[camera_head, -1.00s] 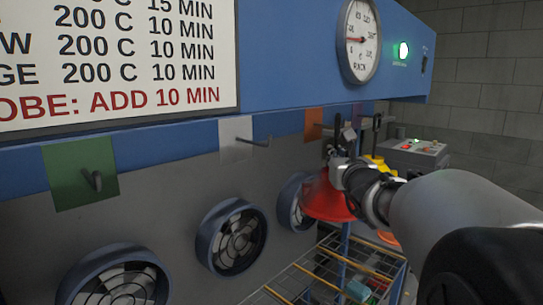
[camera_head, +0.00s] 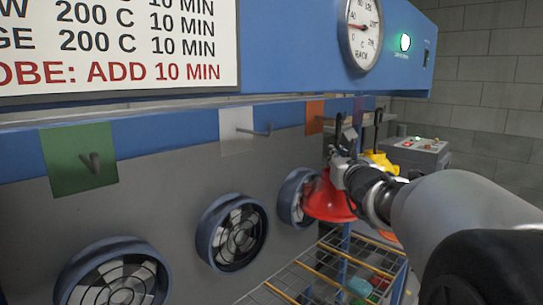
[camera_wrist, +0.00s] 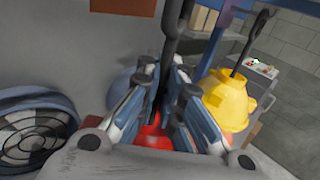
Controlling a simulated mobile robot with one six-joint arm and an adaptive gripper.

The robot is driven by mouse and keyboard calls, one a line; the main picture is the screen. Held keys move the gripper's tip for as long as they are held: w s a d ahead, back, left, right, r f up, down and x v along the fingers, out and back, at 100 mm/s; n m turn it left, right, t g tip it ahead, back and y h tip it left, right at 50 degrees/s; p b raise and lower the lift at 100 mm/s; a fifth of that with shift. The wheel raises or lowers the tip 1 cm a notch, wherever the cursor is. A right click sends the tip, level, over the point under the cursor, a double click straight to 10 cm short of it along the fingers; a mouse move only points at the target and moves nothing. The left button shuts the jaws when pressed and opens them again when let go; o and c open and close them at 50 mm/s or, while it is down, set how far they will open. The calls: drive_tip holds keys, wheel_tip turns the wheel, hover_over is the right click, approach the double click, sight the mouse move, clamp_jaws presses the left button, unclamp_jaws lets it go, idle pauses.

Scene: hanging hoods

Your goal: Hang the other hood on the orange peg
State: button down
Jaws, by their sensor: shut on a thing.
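My gripper (camera_head: 338,155) is shut on the dark hook stem of a red hood (camera_head: 328,199), which hangs below the fingers. In the wrist view the stem (camera_wrist: 171,35) rises between the fingers (camera_wrist: 163,88), and a little of the red hood (camera_wrist: 152,138) shows beneath them. The orange plate (camera_head: 315,112) is on the blue beam, left of and above the gripper; it also shows at the wrist view's top edge (camera_wrist: 123,5). Its peg is hidden or too small to make out. A yellow hood (camera_wrist: 229,98) hangs from a dark hook to the right.
A white plate with a peg (camera_head: 238,130) and a green plate with a hook (camera_head: 80,160) are farther left. Round fans (camera_head: 232,232) line the grey wall below. A wire rack (camera_head: 310,275) is under the red hood. A grey control box (camera_head: 420,150) stands behind right.

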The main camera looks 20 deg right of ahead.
drive_tip(key=shift+r, duration=0.1)
drive_tip(key=c, duration=1.7)
unclamp_jaws()
drive_tip(key=shift+o, duration=0.2)
drive_tip(key=shift+s, duration=0.15)
